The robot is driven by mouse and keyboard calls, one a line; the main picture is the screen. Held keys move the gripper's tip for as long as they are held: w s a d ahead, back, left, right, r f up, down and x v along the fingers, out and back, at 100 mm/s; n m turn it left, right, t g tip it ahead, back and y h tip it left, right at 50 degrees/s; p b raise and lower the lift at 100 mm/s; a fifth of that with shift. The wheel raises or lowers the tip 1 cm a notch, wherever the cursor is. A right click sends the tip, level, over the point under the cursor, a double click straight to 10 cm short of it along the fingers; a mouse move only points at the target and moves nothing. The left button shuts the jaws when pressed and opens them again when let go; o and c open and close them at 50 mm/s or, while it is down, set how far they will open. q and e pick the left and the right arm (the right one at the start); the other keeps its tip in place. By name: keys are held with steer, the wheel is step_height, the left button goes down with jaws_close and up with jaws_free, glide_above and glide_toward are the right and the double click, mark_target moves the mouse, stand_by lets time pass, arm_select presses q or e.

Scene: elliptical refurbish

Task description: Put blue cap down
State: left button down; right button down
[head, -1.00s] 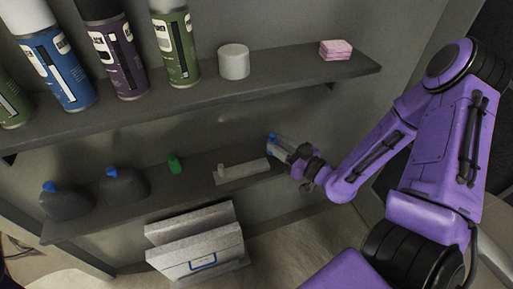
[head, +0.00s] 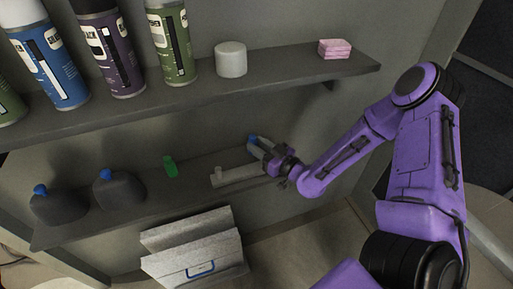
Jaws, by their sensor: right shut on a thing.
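A small blue cap (head: 252,139) shows at the tip of my right gripper (head: 262,148), which is shut on it. The gripper is at the right part of the lower shelf (head: 140,208), close to the back wall. I cannot tell whether the cap touches the shelf. Two dark rounded bottles with blue caps, one at the far left (head: 56,206) and one beside it (head: 120,189), stand on the lower shelf. My left gripper is not in view.
A green object (head: 170,167) and a pale grey piece (head: 236,175) lie on the lower shelf. Spray cans, a white jar (head: 231,59) and pink sponges (head: 335,49) stand on the upper shelf (head: 290,80). A grey-white box (head: 192,247) sits below.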

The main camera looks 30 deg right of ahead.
steer(key=shift+s+f+b, duration=0.25)
steer(key=shift+f+b, duration=0.1)
steer(key=shift+f, duration=0.2)
steer(key=c, duration=0.8)
jaws_free()
steer(key=shift+s, duration=0.1)
steer(key=shift+a+f, duration=0.1)
steer(key=shift+f, duration=0.05)
steer(key=shift+r+p, duration=0.85)
steer(key=shift+p, duration=0.1)
steer(key=shift+s+f, duration=0.35)
steer(key=shift+s, duration=0.25)
steer(key=v, duration=1)
steer(key=shift+d+r, duration=0.3)
